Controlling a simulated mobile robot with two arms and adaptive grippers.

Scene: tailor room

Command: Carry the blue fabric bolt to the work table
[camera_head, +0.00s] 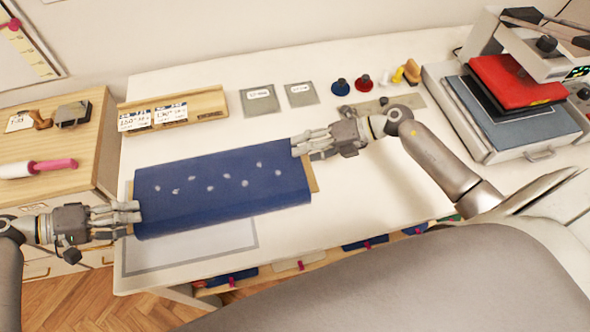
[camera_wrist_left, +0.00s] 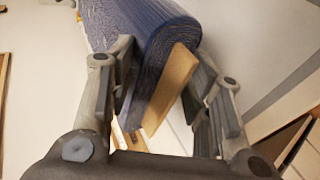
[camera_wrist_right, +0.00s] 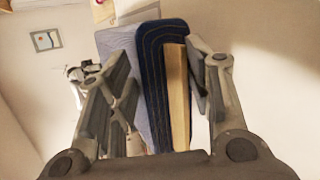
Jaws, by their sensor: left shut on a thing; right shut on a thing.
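The blue fabric bolt (camera_head: 222,192), dark blue with small light marks on top, lies level over the front left part of the white work table (camera_head: 400,75). I cannot tell whether it touches the table. My left gripper (camera_head: 133,217) is shut on its left end; in the left wrist view the rolled fabric (camera_wrist_left: 165,40) and a wooden core board (camera_wrist_left: 170,85) are between the fingers. My right gripper (camera_head: 300,147) is shut on the right end; the right wrist view shows the folded fabric (camera_wrist_right: 155,80) and board (camera_wrist_right: 178,100) between the fingers.
A grey-framed rectangle (camera_head: 190,250) is marked on the table below the bolt. A wooden block with labels (camera_head: 205,103), grey swatches (camera_head: 262,100), coloured knobs (camera_head: 364,83) and a heat press (camera_head: 510,90) occupy the back and right. A wooden cabinet (camera_head: 90,110) stands left.

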